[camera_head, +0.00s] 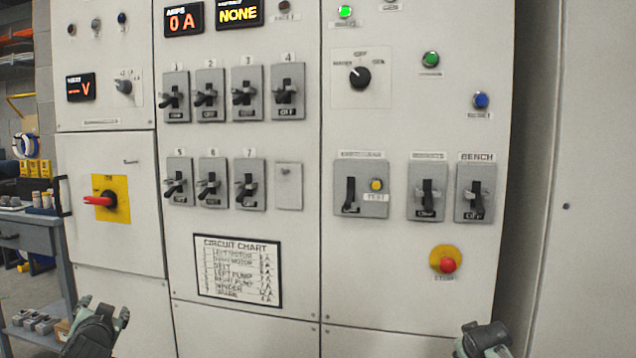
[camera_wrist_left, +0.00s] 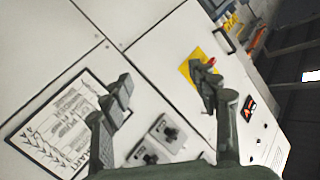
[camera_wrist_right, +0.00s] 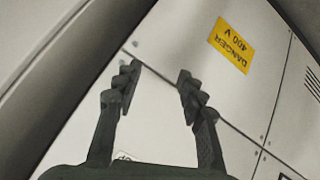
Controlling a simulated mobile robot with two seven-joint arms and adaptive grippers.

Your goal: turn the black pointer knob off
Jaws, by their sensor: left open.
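The black pointer knob (camera_head: 360,77) is on a pale plate in the upper part of the right-hand cabinet panel in the head view. OFF is printed above it, with a blurred label to its left and GEN to its right. Its white mark seems to point up and left, toward the left label. My left gripper (camera_head: 104,318) is low at the left, far from the knob; its fingers are apart and empty in the left wrist view (camera_wrist_left: 163,85). My right gripper (camera_head: 486,338) is at the bottom right, well below the knob; the right wrist view (camera_wrist_right: 157,80) shows its fingers apart and empty.
Several breaker switches (camera_head: 241,94) fill the middle panel above a circuit chart (camera_head: 238,271). A red-handled switch (camera_head: 108,199) is at left. Three levers, including BENCH (camera_head: 475,192), and a red stop button (camera_head: 447,265) lie below the knob. A grey bench (camera_head: 35,232) stands at far left.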

